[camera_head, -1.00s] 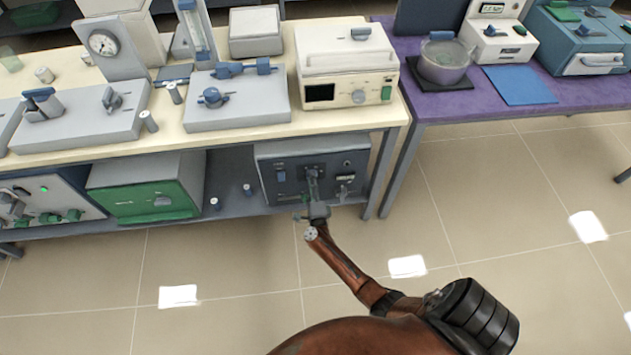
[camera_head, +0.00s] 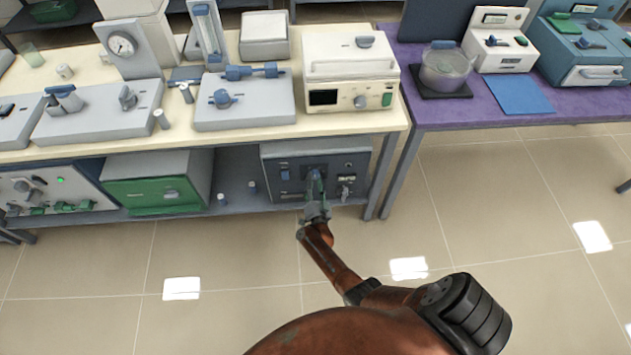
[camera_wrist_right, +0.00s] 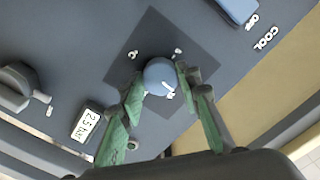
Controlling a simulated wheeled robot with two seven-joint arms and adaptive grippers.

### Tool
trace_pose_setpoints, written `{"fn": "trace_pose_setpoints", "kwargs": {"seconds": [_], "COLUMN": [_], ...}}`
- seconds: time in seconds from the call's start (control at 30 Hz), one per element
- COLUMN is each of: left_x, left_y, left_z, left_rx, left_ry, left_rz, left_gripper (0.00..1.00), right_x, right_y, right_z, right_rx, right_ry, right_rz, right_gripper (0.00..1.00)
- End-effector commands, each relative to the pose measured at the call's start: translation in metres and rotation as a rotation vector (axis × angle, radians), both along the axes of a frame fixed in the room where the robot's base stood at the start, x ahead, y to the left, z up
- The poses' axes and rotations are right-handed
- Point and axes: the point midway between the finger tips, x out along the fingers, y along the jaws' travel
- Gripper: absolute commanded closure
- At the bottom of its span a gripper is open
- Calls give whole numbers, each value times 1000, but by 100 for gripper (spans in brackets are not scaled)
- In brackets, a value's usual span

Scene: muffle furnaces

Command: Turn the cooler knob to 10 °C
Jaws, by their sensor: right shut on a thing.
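The cooler (camera_head: 275,157) is a dark grey-blue panelled box on the shelf under the cream bench. Its round blue-grey knob (camera_wrist_right: 160,77) sits on a darker square plate in the right wrist view, with a white pointer mark toward the lower right and partly hidden white markings around it. My right gripper (camera_head: 316,185) reaches the cooler's front. In the right wrist view its green fingers (camera_wrist_right: 158,85) are shut on the knob from both sides. My left gripper is not in view.
A green-fronted box (camera_head: 150,193) stands left on the shelf. A table leg (camera_head: 388,176) is close right. The floor in front is clear.

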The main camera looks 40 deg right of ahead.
Motion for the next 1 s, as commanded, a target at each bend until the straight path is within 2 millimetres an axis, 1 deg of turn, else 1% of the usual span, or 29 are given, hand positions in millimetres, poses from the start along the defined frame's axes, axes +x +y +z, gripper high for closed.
{"fn": "trace_pose_setpoints", "kwargs": {"seconds": [0.03, 0.3, 0.5, 0.7, 1.0], "left_x": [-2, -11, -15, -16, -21], "left_y": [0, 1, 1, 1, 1], "left_z": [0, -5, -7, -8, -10], "left_rx": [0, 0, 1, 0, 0], "left_ry": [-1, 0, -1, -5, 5], "left_rz": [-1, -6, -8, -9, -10], "left_gripper": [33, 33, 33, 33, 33], "right_x": [0, 0, -1, -1, -1], "right_y": [2, 2, 1, 1, 1], "right_z": [-1, -1, -2, -2, -2], "right_rx": [-33, -242, -365, -450, -504], "right_ry": [26, 153, 227, 280, 312], "right_rz": [2, 2, 3, 3, 2], "right_gripper": [93, 93, 93, 93, 93]}}
